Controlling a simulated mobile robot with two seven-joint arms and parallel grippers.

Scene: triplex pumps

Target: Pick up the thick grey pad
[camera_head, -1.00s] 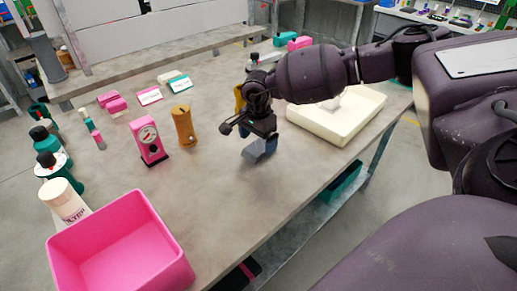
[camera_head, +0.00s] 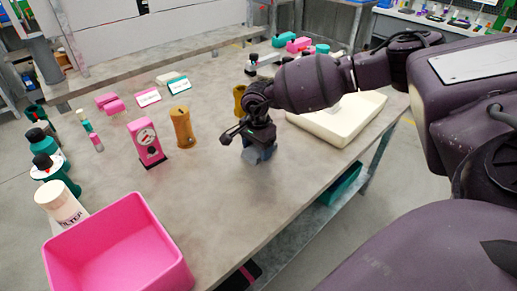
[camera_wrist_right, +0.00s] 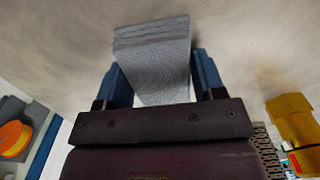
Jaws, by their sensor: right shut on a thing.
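The thick grey pad (camera_wrist_right: 155,55) is a ribbed, layered grey block in the right wrist view. It sits between the two blue fingers of my right gripper (camera_wrist_right: 160,88), which is shut on it, and its far end sticks out past the fingertips. In the head view my right gripper (camera_head: 258,153) points down over the middle of the grey table. There the pad is hard to tell from the blue fingers. I cannot tell whether it touches the table. My left gripper is not in view.
A pink bin (camera_head: 118,250) stands at the front left and a cream tray (camera_head: 345,118) at the right. A pink gauge (camera_head: 147,142) and a brown cylinder (camera_head: 183,127) stand left of my right gripper. The table (camera_head: 215,205) between bin and gripper is bare.

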